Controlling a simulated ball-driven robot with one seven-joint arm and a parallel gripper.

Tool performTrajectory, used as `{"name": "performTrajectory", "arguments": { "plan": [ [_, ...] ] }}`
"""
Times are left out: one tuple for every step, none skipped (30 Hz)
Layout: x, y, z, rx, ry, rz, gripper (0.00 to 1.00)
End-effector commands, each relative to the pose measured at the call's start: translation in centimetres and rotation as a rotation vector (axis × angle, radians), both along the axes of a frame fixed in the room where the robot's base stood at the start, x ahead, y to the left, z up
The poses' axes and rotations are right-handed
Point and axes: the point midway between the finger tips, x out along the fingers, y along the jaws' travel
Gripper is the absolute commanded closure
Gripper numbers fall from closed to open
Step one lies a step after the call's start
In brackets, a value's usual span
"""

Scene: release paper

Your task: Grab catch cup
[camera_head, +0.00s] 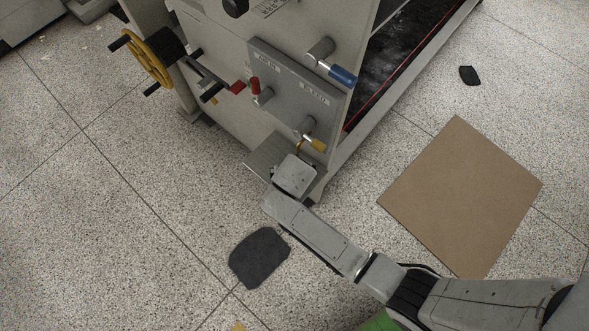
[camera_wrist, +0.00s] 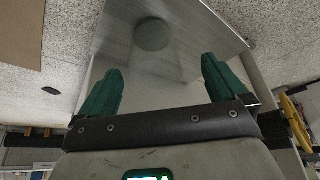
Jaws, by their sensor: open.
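My gripper (camera_wrist: 160,65) is open, with two green fingers spread apart and nothing between their tips. In the wrist view, a round grey-green thing (camera_wrist: 152,34), which looks like the catch cup, sits on a metal shelf (camera_wrist: 205,30) beyond the fingertips, between their lines and apart from them. In the head view my gripper (camera_head: 295,175) is over the small shelf (camera_head: 262,156) at the machine's lower front corner. There its fingers and the cup are hidden by my wrist.
The machine (camera_head: 225,85) carries a blue-handled valve (camera_head: 342,75), a red handle (camera_head: 255,86), a yellow-handled valve (camera_head: 317,143) just above my wrist, and a yellow handwheel (camera_head: 150,58). A brown board (camera_head: 462,200) and dark mats (camera_head: 260,257) lie on the open floor.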

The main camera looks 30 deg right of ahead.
Motion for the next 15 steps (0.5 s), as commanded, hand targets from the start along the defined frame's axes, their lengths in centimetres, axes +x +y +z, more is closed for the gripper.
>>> {"name": "performTrajectory", "arguments": {
  "plan": [
    [0.1, -0.1, -0.3, 0.000, 0.000, -0.001, 0.01],
    [0.1, -0.1, -0.4, 0.000, 0.000, -0.001, 0.01],
    [0.1, -0.1, -0.4, 0.000, 0.000, -0.001, 0.01],
    [0.1, -0.1, -0.5, 0.000, 0.000, -0.001, 0.01],
    [0.1, -0.2, -0.7, 0.000, 0.000, -0.001, 0.01],
    [0.2, -0.3, -1.0, 0.000, 0.000, -0.001, 0.01],
    [0.2, -0.3, -1.2, 0.001, 0.001, -0.001, 0.01],
    [0.3, -0.4, -1.5, 0.001, 0.001, -0.001, 0.01],
    [0.3, -0.6, -1.9, 0.001, 0.001, -0.001, 0.01],
    [0.4, -0.7, -2.3, 0.001, 0.001, -0.001, 0.01],
    [0.4, -0.8, -2.7, 0.000, 0.000, -0.001, 0.01],
    [0.5, -1.0, -3.1, 0.001, 0.000, -0.002, 0.01],
    [0.6, -1.1, -3.5, 0.000, 0.000, -0.002, 0.01],
    [0.6, -1.3, -3.9, 0.000, 0.000, -0.003, 0.01],
    [0.9, -1.3, -4.3, 0.000, -0.001, -0.002, 0.01]
  ]
}}
